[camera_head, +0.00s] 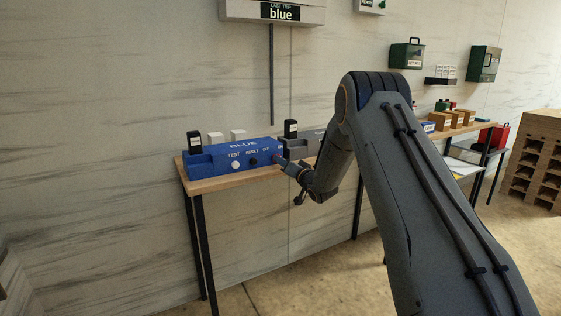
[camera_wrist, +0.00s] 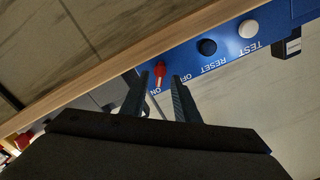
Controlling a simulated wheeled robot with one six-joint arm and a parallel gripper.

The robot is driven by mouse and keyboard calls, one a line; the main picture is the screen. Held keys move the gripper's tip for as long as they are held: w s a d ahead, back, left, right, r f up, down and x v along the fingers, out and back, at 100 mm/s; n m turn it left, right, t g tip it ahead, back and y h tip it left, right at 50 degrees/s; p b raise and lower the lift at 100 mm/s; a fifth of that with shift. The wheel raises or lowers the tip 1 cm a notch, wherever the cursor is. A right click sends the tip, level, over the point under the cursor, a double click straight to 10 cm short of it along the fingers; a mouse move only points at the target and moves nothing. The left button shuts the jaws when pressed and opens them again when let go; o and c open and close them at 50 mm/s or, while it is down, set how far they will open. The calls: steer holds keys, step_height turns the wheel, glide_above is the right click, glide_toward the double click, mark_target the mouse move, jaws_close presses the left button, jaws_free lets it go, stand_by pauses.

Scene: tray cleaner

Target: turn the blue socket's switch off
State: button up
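The blue socket (camera_head: 215,158) is a long blue box labelled BLUE, with TEST, RESET and OFF lettering on its front. It shows upside down in the wrist view (camera_wrist: 222,62). Its red switch lever (camera_wrist: 160,70) sits by the ON and OFF labels and points toward the ON side. My gripper (camera_wrist: 161,79) is open, with its two fingers apart and their tips on either side of the lever. Whether a finger touches it, I cannot tell. In the head view my gripper (camera_head: 284,163) is at the box's right end and hides the switch.
The white TEST button (camera_wrist: 248,28) and dark RESET button (camera_wrist: 207,47) are beside the switch. The box stands on a wooden shelf (camera_head: 225,181) against the wall, with a grey box (camera_head: 302,145) to its right. A sign (camera_head: 280,12) reading blue hangs above.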

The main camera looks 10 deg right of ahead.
steer(key=shift+x, duration=1.1)
jaws_close()
